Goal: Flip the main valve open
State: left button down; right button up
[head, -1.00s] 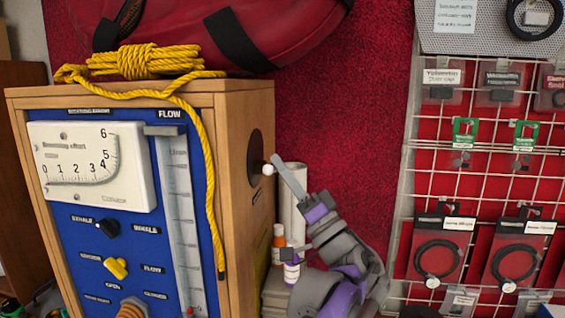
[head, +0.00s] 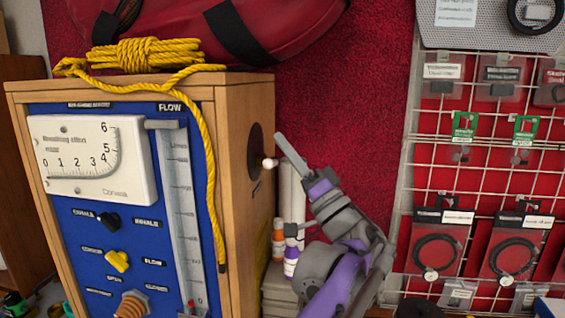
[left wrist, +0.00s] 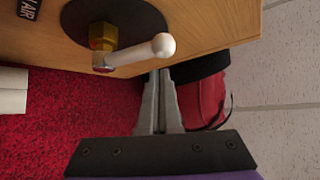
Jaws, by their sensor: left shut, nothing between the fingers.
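The main valve's lever has a white rounded end (head: 268,163) and sticks out from a black disc (head: 255,151) on the right side of the wooden test bench (head: 234,190). In the left wrist view the white lever (left wrist: 142,51) and its brass fitting (left wrist: 103,36) show clearly. My left gripper (head: 278,136) is shut and empty, its fingertips just above and right of the lever's white end. In the left wrist view its fingers (left wrist: 160,75) lie close beside the lever; I cannot tell whether they touch. My right gripper is not in view.
A yellow rope (head: 205,120) lies on the bench top and hangs down its front. A red bag (head: 170,25) rests above. Small bottles (head: 291,262) and a white cylinder (head: 291,200) stand behind my gripper. A wire rack (head: 480,185) with hanging packets is at right.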

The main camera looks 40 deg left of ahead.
pick_arm(q)
jog(key=w+d+f+b, duration=0.1)
jog(key=d+f+b, duration=0.1)
jog(key=d+f, duration=0.4)
jog(key=shift+w+d+f, duration=0.25)
jog(key=shift+d+f, duration=0.05)
jog(key=shift+d, duration=0.15)
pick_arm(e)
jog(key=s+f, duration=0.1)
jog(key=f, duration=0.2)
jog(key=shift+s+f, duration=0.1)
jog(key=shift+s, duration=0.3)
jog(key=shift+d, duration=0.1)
